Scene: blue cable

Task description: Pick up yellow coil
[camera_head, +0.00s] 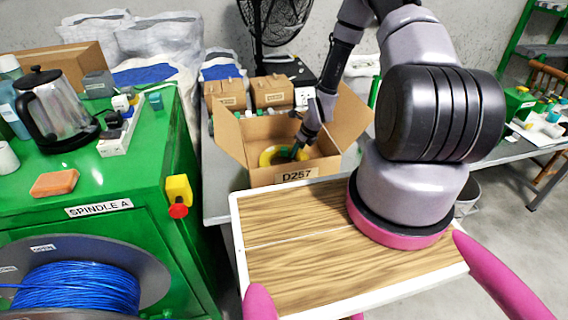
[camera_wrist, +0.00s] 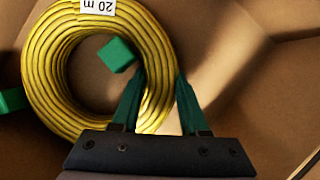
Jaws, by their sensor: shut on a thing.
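The yellow coil (camera_wrist: 55,75) lies inside an open cardboard box, with a white "20 m" tag on its band. In the head view, the yellow coil (camera_head: 267,157) shows partly, behind the box's front wall. My gripper (camera_wrist: 161,78) has one green finger inside the ring and one outside. It is shut on the coil's band. In the head view, my gripper (camera_head: 296,150) reaches down into the box and is partly hidden.
The cardboard box (camera_head: 262,177), labelled D257, has its flaps spread. Green blocks (camera_wrist: 117,54) lie by the coil. Small boxes (camera_head: 270,92) and a black fan (camera_head: 270,22) stand behind. A green cabinet (camera_head: 140,185) with a kettle (camera_head: 58,108) and a blue cable spool (camera_head: 75,288) is left.

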